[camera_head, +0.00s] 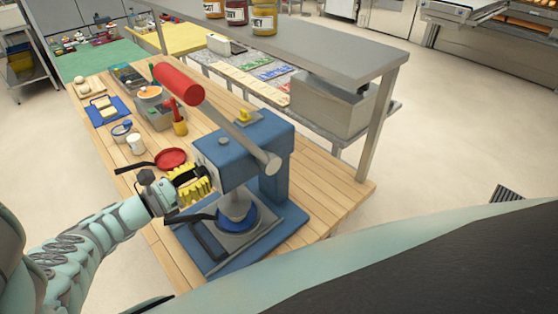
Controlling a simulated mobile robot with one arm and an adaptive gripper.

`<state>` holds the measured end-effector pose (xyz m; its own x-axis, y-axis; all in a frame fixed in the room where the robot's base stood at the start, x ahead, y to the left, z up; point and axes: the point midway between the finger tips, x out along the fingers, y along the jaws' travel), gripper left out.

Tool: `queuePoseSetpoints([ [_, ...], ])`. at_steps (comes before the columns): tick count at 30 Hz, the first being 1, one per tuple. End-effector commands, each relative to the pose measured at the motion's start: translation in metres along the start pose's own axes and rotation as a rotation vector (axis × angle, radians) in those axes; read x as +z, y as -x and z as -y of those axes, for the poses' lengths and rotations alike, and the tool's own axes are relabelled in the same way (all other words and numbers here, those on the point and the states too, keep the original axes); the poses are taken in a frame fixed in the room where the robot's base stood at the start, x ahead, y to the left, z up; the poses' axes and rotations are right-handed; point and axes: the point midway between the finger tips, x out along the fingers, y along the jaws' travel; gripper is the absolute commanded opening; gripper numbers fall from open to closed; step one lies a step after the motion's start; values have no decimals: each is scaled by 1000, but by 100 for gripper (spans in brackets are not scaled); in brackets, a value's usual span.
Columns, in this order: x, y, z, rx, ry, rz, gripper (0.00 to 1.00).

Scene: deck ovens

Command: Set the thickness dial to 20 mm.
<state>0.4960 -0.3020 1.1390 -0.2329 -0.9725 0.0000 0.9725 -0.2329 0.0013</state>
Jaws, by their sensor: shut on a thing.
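A blue press (265,137) with a long grey lever and a red handle (178,84) stands on the wooden table. Its round blue plate (237,217) sits low over the base. My gripper (203,183), with yellow ribbed fingers, reaches from the left to the near left face of the press head. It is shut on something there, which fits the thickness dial. The fingers hide the dial, and its scale and setting cannot be read. A dark bar (190,218) sticks out to the left just below my gripper.
A red pan (171,158) lies just behind my gripper, with a white cup (136,144) and small containers farther back. The raised lever is above my gripper. A steel shelf (330,60) with jars runs behind the press. Table at the right is clear.

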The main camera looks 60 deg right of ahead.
Motion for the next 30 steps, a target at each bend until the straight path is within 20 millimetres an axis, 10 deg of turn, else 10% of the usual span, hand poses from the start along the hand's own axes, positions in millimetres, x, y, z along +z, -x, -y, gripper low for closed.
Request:
queuePoseSetpoints([
  [15, -1, -2, 1, -2, 19, -3, 0],
  [16, -1, -1, 1, -2, 19, -3, 42],
  [25, 0, -1, 1, -3, 17, -1, 72],
  [30, 0, -1, 0, -2, 17, -1, 72],
])
